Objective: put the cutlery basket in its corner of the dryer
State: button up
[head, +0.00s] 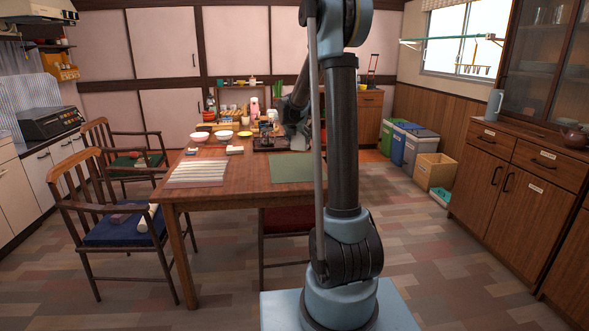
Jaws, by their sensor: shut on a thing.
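My gripper (298,143) is small and dark in the head view, low over the far side of the wooden table. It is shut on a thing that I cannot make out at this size. A dark, low rack or tray (262,146), which may be the dryer, stands on the table just left of my gripper. Its right part is hidden behind my gripper and arm. I cannot pick out the cutlery basket or the dryer's corners for certain.
Bottles and other items crowd the table's back. Chairs (104,214) stand at its left. The table's front middle is clear.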

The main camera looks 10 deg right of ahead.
jog(key=shift+a, duration=0.7)
jog(key=shift+f, duration=0.1)
jog(key=shift+f, duration=4.9)
jog(key=o, duration=1.2)
jog(key=shift+a, duration=0.1)
